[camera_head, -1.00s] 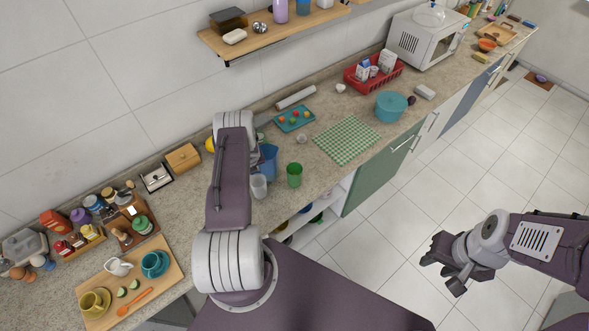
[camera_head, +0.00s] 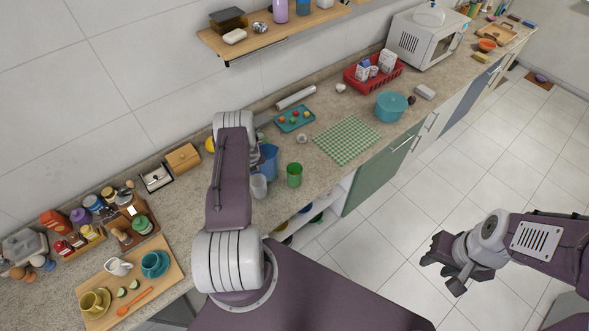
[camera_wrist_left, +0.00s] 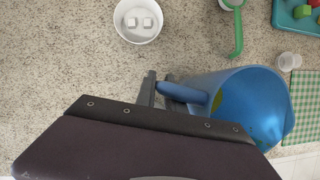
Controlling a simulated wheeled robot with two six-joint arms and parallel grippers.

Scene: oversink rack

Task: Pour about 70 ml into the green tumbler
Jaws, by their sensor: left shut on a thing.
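The green tumbler (camera_head: 294,175) stands upright on the counter near its front edge. A blue jug (camera_head: 268,160) is just left of and behind it, partly hidden by my left arm. In the left wrist view my left gripper (camera_wrist_left: 157,90) is shut on the handle of the blue jug (camera_wrist_left: 235,100). The jug is apart from the tumbler in the head view. I cannot tell its exact tilt or how much liquid it holds. My right gripper (camera_head: 443,268) is open and empty over the floor, away from the counter.
A clear, whitish cup (camera_head: 259,186) stands left of the tumbler, near the jug. A teal tray (camera_head: 294,119) and a green checked cloth (camera_head: 347,140) lie beyond. A white bowl (camera_wrist_left: 138,20) with two pale cubes is near the left gripper. The counter's front edge is close.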

